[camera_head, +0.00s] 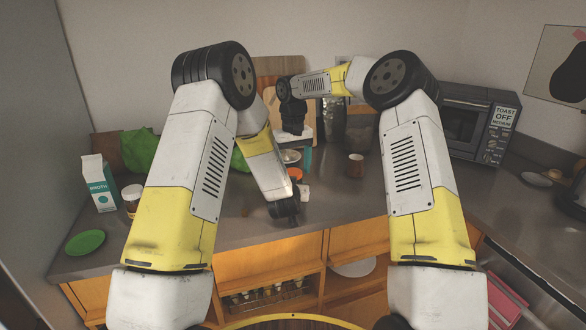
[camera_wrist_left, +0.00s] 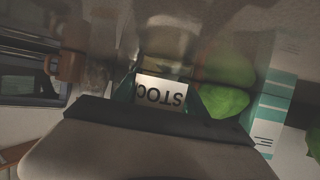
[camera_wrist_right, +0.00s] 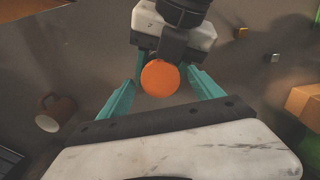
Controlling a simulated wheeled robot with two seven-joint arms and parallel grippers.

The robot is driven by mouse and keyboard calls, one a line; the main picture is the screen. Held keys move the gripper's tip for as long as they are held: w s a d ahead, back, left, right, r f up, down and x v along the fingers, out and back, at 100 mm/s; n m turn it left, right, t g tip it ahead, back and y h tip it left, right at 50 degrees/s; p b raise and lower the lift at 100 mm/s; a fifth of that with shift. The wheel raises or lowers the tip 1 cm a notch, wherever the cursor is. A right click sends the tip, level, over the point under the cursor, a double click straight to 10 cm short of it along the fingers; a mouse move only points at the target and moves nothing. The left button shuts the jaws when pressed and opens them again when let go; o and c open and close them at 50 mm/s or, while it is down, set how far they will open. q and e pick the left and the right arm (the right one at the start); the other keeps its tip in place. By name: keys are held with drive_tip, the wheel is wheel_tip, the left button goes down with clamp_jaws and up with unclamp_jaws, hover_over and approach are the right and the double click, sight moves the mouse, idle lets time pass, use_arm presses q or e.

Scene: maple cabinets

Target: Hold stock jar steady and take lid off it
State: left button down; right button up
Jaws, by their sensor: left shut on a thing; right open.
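The stock jar shows its white label with "STOC" upside down in the left wrist view (camera_wrist_left: 162,93), between the teal fingers of my left gripper (camera_wrist_left: 163,100), which is shut on it. The jar's round orange lid (camera_wrist_right: 160,78) is seen from above in the right wrist view; it also shows in the head view (camera_head: 295,174). The jar body is mostly hidden there. My right gripper (camera_wrist_right: 164,66) is open, pointing down, with its teal fingers on either side of the lid. I cannot tell how high its fingertips are above the lid.
A brown mug (camera_head: 355,166) stands to the right of the jar. A toaster oven (camera_head: 470,122) is at the back right. A broth carton (camera_head: 99,184), a small jar (camera_head: 132,197) and a green plate (camera_head: 85,242) are at the left. Cutting boards (camera_head: 278,68) lean at the back.

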drive_tip(key=shift+r, duration=0.1)
wheel_tip(320, 180, up, 4)
drive_tip(key=shift+r, duration=0.15)
drive_tip(key=m, duration=0.1)
drive_tip(key=r+m, duration=0.1)
drive_tip(key=m, duration=0.3)
drive_tip(key=shift+r, duration=0.35)
drive_tip(key=m, duration=0.1)
drive_tip(key=r+m, duration=0.1)
drive_tip(key=m, duration=0.2)
drive_tip(key=shift+r+m, duration=0.25)
drive_tip(key=shift+m, duration=0.15)
drive_tip(key=shift+f, duration=3.9)
